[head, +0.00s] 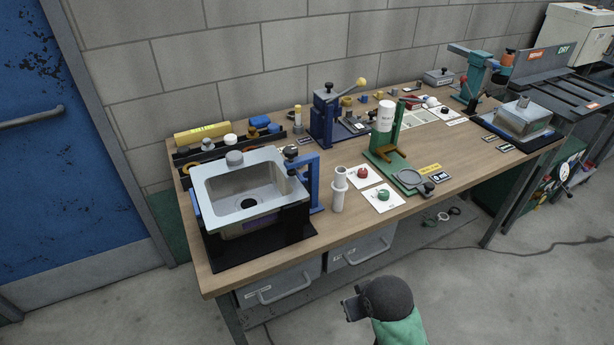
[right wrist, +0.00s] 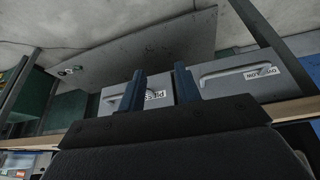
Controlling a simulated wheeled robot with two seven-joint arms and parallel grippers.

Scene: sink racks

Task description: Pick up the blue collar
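I cannot make out for certain which thing is the blue collar. Small blue pieces (head: 261,122) sit on the rack at the back left of the bench in the head view; their shape is too small to tell. Several small rings (head: 442,216) lie on the lower shelf under the bench, one greenish and others dark or pale. My right gripper (right wrist: 158,82) shows two fingers apart with nothing between them, in front of the drawers. In the head view my right arm's end (head: 352,308) is low in front of the bench. My left gripper is not in view.
The bench (head: 330,240) holds a metal sink (head: 215,195), a blue press (head: 325,115), a green stand (head: 385,160) and a white cylinder (head: 339,190). Two grey drawers (head: 282,282) hang under the bench. Open floor lies at the front right.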

